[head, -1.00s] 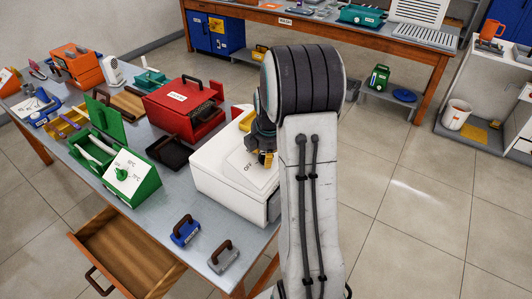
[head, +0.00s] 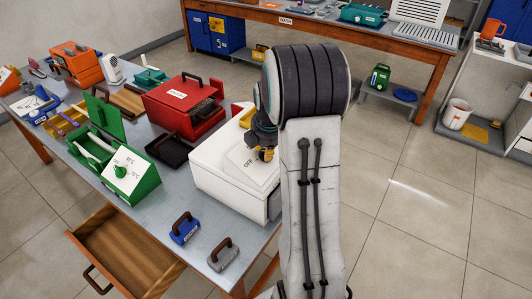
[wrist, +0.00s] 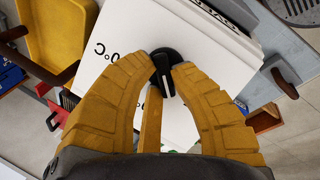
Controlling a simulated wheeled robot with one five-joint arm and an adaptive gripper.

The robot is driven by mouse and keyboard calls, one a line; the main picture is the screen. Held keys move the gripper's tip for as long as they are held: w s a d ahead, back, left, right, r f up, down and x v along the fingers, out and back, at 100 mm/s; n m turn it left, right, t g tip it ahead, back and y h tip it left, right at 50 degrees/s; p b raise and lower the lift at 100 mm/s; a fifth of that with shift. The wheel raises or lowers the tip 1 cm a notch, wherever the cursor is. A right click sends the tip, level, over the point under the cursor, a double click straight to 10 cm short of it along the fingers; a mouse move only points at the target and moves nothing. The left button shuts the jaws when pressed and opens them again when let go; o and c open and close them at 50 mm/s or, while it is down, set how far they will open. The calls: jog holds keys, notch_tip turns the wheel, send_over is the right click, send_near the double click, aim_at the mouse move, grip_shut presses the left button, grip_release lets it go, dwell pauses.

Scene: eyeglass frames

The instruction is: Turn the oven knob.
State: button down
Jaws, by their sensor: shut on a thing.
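The white oven (head: 218,188) stands on the grey table, with a sloped panel (head: 246,168) marked OFF on its top. In the wrist view the oven's white face (wrist: 190,45) bears partly hidden lettering and a black knob (wrist: 165,68) with a white pointer line. My gripper (wrist: 163,75) has its yellow fingers on both sides of the knob, shut on it. In the head view my gripper (head: 264,154) is over the panel, and the arm and fingers hide the knob there.
A red box (head: 182,105) and a black tray (head: 168,150) stand left of the oven. A green box with a dial (head: 132,175) is farther left. Blue (head: 185,230) and grey (head: 223,254) handled blocks lie in front. An open wooden drawer (head: 125,248) juts out at lower left.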

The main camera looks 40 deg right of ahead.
jog(key=shift+s+a+f+n+t+b, duration=0.1)
jog(key=shift+f+n+t+b, duration=0.15)
jog(key=shift+n+b, duration=0.75)
jog(key=shift+s+f+n+t+b, duration=0.15)
jog(key=shift+f+n+b, duration=0.15)
jog(key=shift+b, duration=1.4)
jog(key=shift+r+n+h+b, duration=0.25)
jog(key=shift+n+h+b, duration=0.05)
jog(key=shift+b, duration=0.45)
jog(key=shift+r, duration=0.1)
jog(key=c, duration=1.1)
grip_release()
jog(key=shift+w, duration=0.15)
jog(key=shift+r, duration=0.1)
jog(key=shift+r, duration=0.5)
jog(key=v, duration=1.1)
jog(key=shift+s, duration=0.35)
